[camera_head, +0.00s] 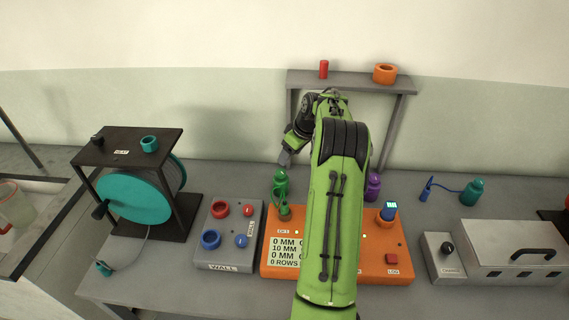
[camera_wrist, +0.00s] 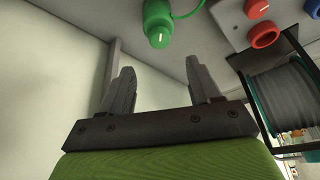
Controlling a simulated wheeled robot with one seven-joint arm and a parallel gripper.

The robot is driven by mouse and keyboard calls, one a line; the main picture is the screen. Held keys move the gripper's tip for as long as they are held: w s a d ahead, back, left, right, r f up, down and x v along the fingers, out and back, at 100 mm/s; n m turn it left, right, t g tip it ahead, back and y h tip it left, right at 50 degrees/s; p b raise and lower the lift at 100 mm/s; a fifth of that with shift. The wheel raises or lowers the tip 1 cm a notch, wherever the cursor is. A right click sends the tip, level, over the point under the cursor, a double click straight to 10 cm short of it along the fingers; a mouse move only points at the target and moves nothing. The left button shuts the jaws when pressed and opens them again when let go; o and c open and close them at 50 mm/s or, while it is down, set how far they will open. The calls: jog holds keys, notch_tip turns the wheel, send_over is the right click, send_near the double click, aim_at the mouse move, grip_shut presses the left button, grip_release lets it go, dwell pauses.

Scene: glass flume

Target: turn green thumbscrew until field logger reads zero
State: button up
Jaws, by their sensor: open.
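The orange logger box (camera_head: 375,263) lies on the bench, its middle covered by my green arm. Its white panel (camera_head: 287,250) shows lines such as "0 MM", "10 MM" and "0 ROWS", partly cut off by the arm. A green knob-like part (camera_head: 285,210) sits at the box's back left, with a green bottle-shaped piece (camera_head: 281,181) and a thin green cord by it. In the wrist view a green round part (camera_wrist: 158,25) with a white mark shows beyond the fingers. My gripper (camera_wrist: 160,66) is open and empty, apart from the green parts; in the head view it hangs behind them (camera_head: 286,157).
A grey box with red and blue knobs (camera_head: 230,262) is left of the logger, then a teal reel (camera_head: 132,196) in a black frame. A grey shelf (camera_head: 350,80) stands behind. A purple bottle (camera_head: 373,187) and metal case (camera_head: 500,240) are right.

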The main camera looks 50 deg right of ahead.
jog(key=v, duration=0.5)
jog(key=shift+s+r, duration=0.1)
jog(key=shift+r, duration=0.3)
jog(key=s+a+r, duration=0.1)
jog(key=a+r, duration=0.5)
jog(key=a, duration=0.7)
jog(key=s+a+r, duration=0.1)
jog(key=a+r, duration=0.5)
jog(key=a, duration=0.8)
jog(key=s+a+f, duration=0.1)
jog(key=s+a, duration=0.5)
jog(key=s, duration=0.3)
jog(key=s+a+f+t, duration=0.1)
jog(key=s+a+f, duration=0.1)
jog(key=s+a, duration=0.4)
jog(key=s, duration=0.4)
jog(key=shift+s+m, duration=0.2)
jog(key=shift+m, duration=0.2)
jog(key=shift+f, duration=0.1)
